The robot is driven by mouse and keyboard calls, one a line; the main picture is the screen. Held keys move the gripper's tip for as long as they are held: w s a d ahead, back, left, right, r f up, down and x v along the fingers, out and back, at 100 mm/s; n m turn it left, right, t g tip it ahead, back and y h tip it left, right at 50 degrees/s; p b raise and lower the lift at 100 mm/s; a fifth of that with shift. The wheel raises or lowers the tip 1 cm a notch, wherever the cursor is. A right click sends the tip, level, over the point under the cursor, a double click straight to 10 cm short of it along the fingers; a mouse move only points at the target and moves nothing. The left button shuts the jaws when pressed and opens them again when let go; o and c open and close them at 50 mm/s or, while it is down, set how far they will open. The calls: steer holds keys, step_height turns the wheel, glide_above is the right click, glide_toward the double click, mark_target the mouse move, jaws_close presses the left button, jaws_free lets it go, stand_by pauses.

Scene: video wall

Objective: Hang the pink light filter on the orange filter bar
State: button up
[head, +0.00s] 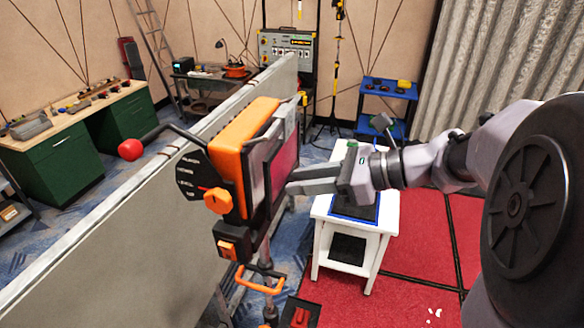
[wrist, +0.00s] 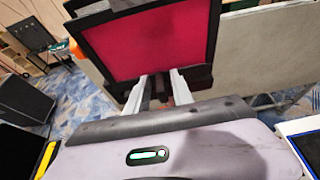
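The pink light filter (head: 284,164) is a pink panel in a dark frame. It stands upright close in front of an orange-and-black lamp-like unit (head: 236,140) and fills the top of the wrist view (wrist: 150,42). My gripper (head: 291,182) reaches in from the right, its fingertips at the filter's lower edge. In the wrist view the two fingers (wrist: 160,76) are apart, with dark frame behind and between their tips. I cannot tell whether they clamp it. An orange bar-shaped handle (head: 259,286) sits low below the unit; I cannot tell if it is the filter bar.
A long grey panel (head: 130,215) runs behind the unit. A red-balled lever (head: 131,149) sticks out left. A small white table (head: 322,207) with a blue-edged dark top stands beneath my arm.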

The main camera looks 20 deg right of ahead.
steer(key=shift+o, duration=0.5)
steer(key=shift+d, duration=0.1)
steer(key=shift+s+d+r, duration=0.1)
steer(key=shift+s+d, duration=0.05)
steer(key=shift+d, duration=0.1)
steer(key=b+v, duration=0.1)
steer(key=v, duration=1.6)
steer(key=s+a+f+n+h+b, duration=0.2)
steer(key=a+f+n+b, duration=0.4)
steer(key=f+b, duration=0.7)
steer(key=s+a+f+n+g+h+b, duration=0.1)
steer(key=a+f+n+h+b, duration=0.3)
steer(key=f, duration=1.8)
steer(key=s+a+f+n+g+h+b, duration=0.1)
steer(key=s+a+f+n+h+b, duration=0.2)
steer(key=a+f+n+b, duration=0.7)
steer(key=shift+s+f+n+b, duration=0.5)
steer(key=shift+f+b, duration=3.35)
steer(key=shift+b, duration=1.95)
steer(key=shift+s+a, duration=0.1)
steer(key=shift+c, duration=0.2)
